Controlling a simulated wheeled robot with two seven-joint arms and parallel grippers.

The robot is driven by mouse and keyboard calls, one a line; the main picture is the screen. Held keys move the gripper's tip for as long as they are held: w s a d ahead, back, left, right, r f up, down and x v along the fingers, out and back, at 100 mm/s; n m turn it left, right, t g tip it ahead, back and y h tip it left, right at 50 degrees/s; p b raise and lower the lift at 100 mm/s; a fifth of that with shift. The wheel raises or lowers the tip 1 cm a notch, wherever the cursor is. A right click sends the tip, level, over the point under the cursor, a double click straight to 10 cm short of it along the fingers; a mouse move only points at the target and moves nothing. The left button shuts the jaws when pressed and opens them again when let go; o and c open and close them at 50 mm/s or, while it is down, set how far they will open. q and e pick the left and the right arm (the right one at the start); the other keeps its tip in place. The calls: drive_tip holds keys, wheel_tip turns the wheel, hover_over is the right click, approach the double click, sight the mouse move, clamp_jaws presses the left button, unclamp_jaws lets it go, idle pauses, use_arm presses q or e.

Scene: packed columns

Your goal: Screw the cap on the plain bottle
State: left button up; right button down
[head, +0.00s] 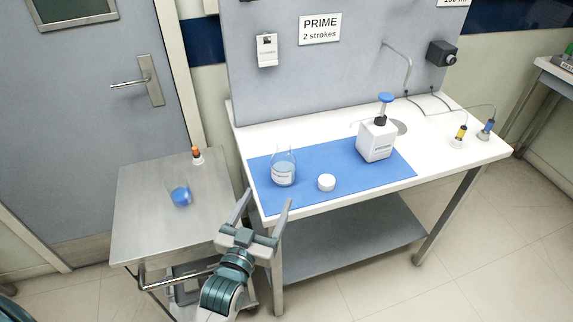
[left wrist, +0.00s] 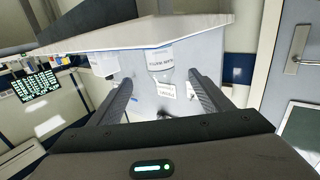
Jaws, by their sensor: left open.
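A clear glass bottle (head: 284,172) with a white label and some liquid stands upright at the left part of the blue mat (head: 330,168). It has no visible cap. A white round cap (head: 326,182) lies on the mat to its right, apart from it. A white pump bottle (head: 377,140) with a blue top stands farther right on the mat. I cannot tell for certain which bottle is called plain. My left gripper (head: 268,197) is open and empty near the bench's front left corner. It also shows in the left wrist view (left wrist: 162,86). My right gripper is out of view.
A steel cart (head: 150,225) on the left carries a blue vessel (head: 181,197) and a small orange-topped bottle (head: 197,156). A grey panel (head: 300,75) rises behind the white bench. Yellow (head: 460,136) and blue (head: 486,129) corded items stand at the bench's right end.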

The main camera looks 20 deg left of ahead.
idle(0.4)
use_arm(q)
drive_tip(key=c, duration=0.4)
drive_tip(key=shift+s+f, duration=0.2)
drive_tip(key=shift+f, duration=0.15)
drive_tip(key=s+a+f+m+g, duration=0.25)
drive_tip(key=s+f+g, duration=1.05)
drive_tip(key=s+f, duration=0.9)
drive_tip(key=s+f+g, duration=0.1)
drive_tip(key=s+f, duration=0.3)
drive_tip(key=f, duration=0.9)
drive_tip(key=s+f+g, duration=0.2)
drive_tip(key=s+f, duration=0.2)
drive_tip(key=f, duration=0.8)
drive_tip(key=s+a+f, duration=0.2)
drive_tip(key=s+f, duration=0.6)
drive_tip(key=s+a+f+g, duration=0.1)
drive_tip(key=s+f, duration=0.6)
drive_tip(key=s, duration=0.1)
drive_tip(key=shift+s+a+f+y+b, duration=0.25)
drive_tip(key=shift+a+f+y+b, duration=0.05)
drive_tip(key=shift+a+f+b, duration=0.1)
